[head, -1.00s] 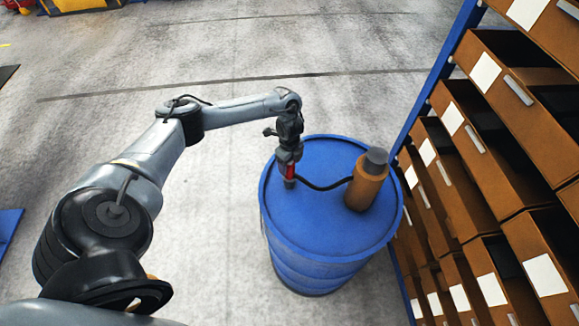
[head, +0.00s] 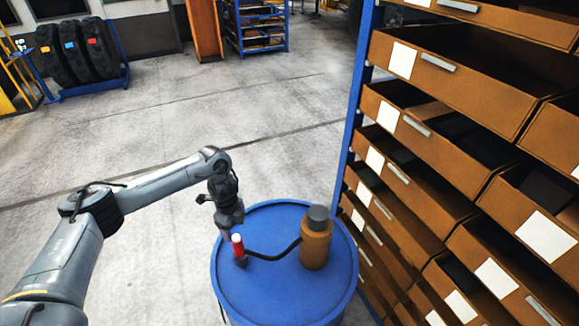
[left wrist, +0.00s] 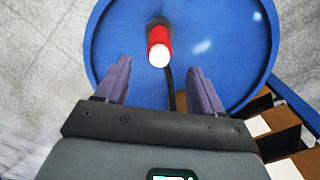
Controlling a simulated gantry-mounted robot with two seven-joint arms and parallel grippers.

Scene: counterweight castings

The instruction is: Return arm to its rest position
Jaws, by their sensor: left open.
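My left gripper (head: 228,228) hangs over the left part of a blue drum (head: 285,292), its arm reaching in from the left. In the left wrist view its two fingers (left wrist: 160,82) are spread apart with nothing between them. A small red piece with a white top (head: 238,245) stands on the drum lid close by the gripper. In the left wrist view the red piece (left wrist: 159,45) lies just beyond the fingertips, clear of both. A black hose (head: 272,257) joins it to a brown bottle with a grey cap (head: 315,244). My right gripper is out of view.
A blue-framed rack of brown bins (head: 430,130) with white labels stands close on the right of the drum. Black tyres on a blue stand (head: 78,50) and another blue rack (head: 262,28) are far back. The grey floor (head: 150,130) left of the drum is clear.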

